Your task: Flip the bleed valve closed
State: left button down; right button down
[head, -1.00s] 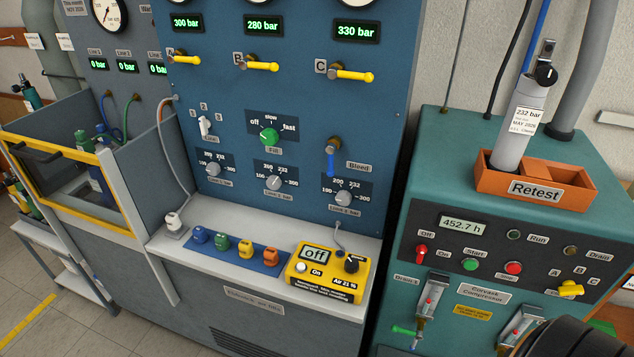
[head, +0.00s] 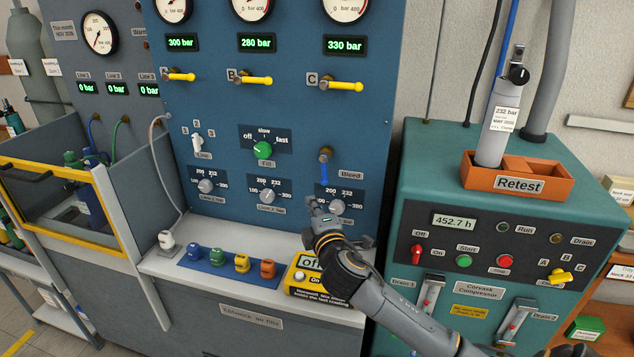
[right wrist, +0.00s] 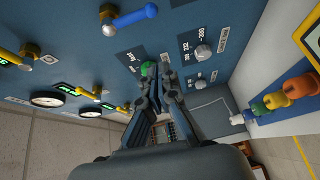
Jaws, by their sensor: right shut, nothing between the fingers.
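The bleed valve is a brass fitting with a blue lever (head: 324,173) on the blue panel, beside the Bleed label. The lever points straight down. In the right wrist view the blue lever (right wrist: 133,18) shows near the top, apart from the fingers. My right gripper (head: 315,204) is just below the lever's end, in front of the lower right dial; I cannot tell its exact distance from the panel. In the right wrist view my right gripper (right wrist: 158,78) is shut and empty. My left gripper is not in view.
The yellow control box (head: 303,285) sits on the ledge under my right arm. Several coloured knobs stand on a blue strip (head: 212,268) to its left. The green fill knob (head: 262,150) is left of the lever. The teal compressor (head: 400,175) stands at right.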

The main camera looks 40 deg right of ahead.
aim_at(324, 171)
jog(key=shift+w+r, duration=0.2)
jog(key=shift+r, duration=0.4)
jog(key=shift+d+f, duration=0.1)
jog(key=w+d+p, duration=0.1)
jog(key=w+d, duration=0.2)
jog(key=w+d+p, duration=0.2)
jog(key=w+d, duration=0.1)
jog(key=w, duration=0.1)
jog(key=shift+d, duration=0.15)
